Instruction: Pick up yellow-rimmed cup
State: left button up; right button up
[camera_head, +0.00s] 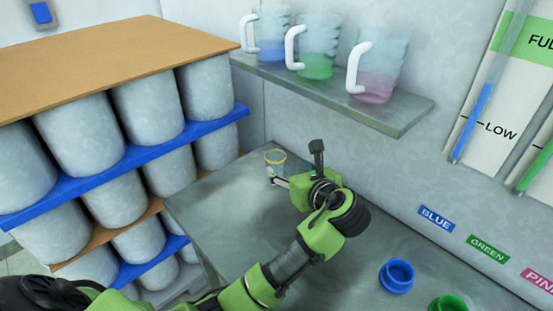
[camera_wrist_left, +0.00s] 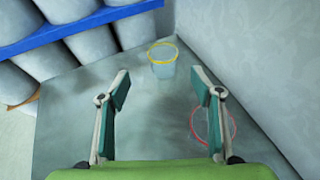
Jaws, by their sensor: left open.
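The yellow-rimmed cup (camera_head: 275,157) is clear and stands at the back corner of the grey table, near the wall. In the left wrist view the cup (camera_wrist_left: 162,63) is upright, ahead of the fingertips and within the gap between them, apart from both. My left gripper (camera_head: 291,163) is open and empty, just short of the cup in the head view. Its two fingers (camera_wrist_left: 160,77) show spread apart in the left wrist view. My right gripper is not in view.
A shelf (camera_head: 405,117) with several handled jugs juts from the wall above. A drum rack (camera_head: 130,159) stands left. Blue (camera_head: 397,276) and green (camera_head: 447,304) containers sit front right.

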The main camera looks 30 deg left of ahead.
pick_arm(q)
send_near(273, 154)
jog(key=shift+w+a, duration=0.1)
jog(key=shift+a, duration=0.55)
jog(key=shift+x, duration=0.85)
jog(key=x, duration=0.3)
jog(key=shift+w+f, duration=0.15)
jog(key=shift+w, duration=0.25)
jog(key=shift+w+a+f, duration=0.2)
jog(key=shift+w+a, duration=0.1)
jog(key=shift+a, duration=0.05)
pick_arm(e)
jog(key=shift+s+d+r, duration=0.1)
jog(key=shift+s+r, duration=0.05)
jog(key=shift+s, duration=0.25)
pick_arm(q)
jog(key=c, duration=1)
jog(key=shift+o, duration=0.2)
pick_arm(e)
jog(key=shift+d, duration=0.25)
